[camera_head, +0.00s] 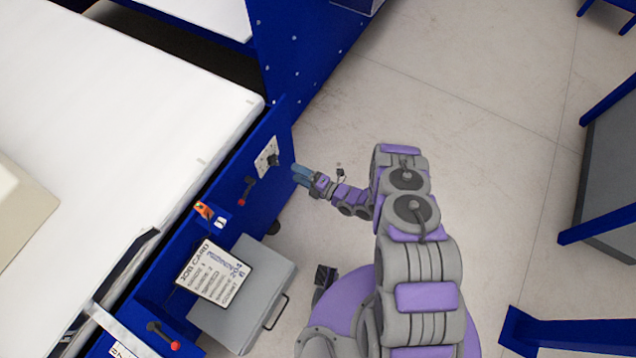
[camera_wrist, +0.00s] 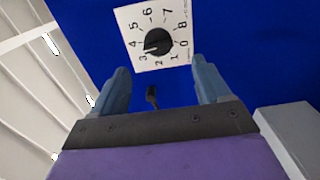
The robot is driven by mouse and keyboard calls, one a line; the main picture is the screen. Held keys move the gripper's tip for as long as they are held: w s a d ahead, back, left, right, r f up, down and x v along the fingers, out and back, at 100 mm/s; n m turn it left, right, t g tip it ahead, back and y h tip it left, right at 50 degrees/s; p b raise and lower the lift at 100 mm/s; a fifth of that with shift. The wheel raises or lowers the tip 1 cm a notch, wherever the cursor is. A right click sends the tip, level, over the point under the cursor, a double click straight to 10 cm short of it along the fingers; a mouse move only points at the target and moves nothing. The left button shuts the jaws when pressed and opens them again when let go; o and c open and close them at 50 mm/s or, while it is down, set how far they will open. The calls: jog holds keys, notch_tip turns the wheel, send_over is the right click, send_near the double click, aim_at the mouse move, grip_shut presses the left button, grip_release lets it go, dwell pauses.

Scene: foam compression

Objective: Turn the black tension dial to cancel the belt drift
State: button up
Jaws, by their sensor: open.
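The black tension dial (camera_wrist: 158,41) sits on a white numbered plate (camera_wrist: 135,13) on a blue panel. In the wrist view its light pointer mark lies near the 3. In the head view the dial (camera_head: 273,160) is small, on the blue side of the machine. My gripper (camera_wrist: 160,80) is open and empty, its two blue-grey fingers apart, with the dial between and beyond them, not touched. In the head view my gripper (camera_head: 299,175) is just right of the dial plate. The white belt (camera_head: 120,130) lies at left.
A lever with a red part (camera_head: 247,188) is on the panel left of the dial; a dark knob (camera_wrist: 152,96) shows between my fingers. A grey box with a job card (camera_head: 215,272) stands below. Bare floor (camera_head: 470,110) lies to the right.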

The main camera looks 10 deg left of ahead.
jog(key=v, duration=0.7)
jog(key=shift+d, duration=0.35)
jog(key=shift+s, duration=0.1)
jog(key=shift+c, duration=0.2)
